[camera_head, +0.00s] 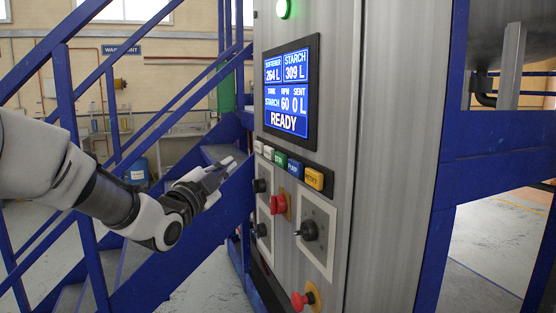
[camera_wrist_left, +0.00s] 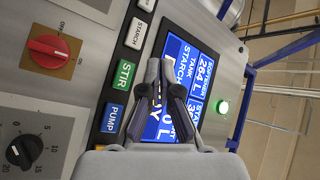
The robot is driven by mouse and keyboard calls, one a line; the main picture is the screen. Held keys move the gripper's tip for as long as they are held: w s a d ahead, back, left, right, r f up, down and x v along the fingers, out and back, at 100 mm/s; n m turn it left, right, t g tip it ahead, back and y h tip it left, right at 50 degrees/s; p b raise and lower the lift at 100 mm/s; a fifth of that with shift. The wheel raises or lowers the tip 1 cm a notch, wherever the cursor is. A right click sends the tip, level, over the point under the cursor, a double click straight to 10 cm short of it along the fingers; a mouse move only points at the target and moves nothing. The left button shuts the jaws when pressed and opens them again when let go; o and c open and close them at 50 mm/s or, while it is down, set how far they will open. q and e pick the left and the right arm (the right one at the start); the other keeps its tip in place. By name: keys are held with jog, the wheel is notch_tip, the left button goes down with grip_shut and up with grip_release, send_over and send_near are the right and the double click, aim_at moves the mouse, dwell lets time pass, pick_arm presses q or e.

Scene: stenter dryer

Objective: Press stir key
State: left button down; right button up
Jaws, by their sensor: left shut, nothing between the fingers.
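The green STIR key (camera_head: 280,160) is the middle one in a row of keys below the screen on the control panel. It also shows in the left wrist view (camera_wrist_left: 124,75), with its label readable. My left gripper (camera_head: 230,164) is shut and empty, left of the key row and apart from it in the head view. In the left wrist view its fingertips (camera_wrist_left: 160,64) appear over the screen, to the right of the STIR key. My right gripper is not in view.
The blue PUMP key (camera_head: 294,168) and yellow RESET key (camera_head: 314,179) sit beside the STIR key, with white keys on its other side. The screen (camera_head: 290,90) reads READY. A red knob (camera_head: 278,204) and black dial (camera_head: 309,230) protrude below. Blue stair rails stand behind my left arm.

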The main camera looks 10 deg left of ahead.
aim_at(281, 159)
pick_arm(q)
jog(key=w+d+p, duration=0.1)
jog(key=w+d, duration=0.3)
jog(key=d, duration=0.3)
jog(key=shift+w+p, duration=0.3)
jog(key=shift+w, duration=0.05)
jog(key=shift+d, duration=0.1)
dwell(1.0)
jog(key=shift+w+d, duration=0.25)
jog(key=shift+d, duration=0.05)
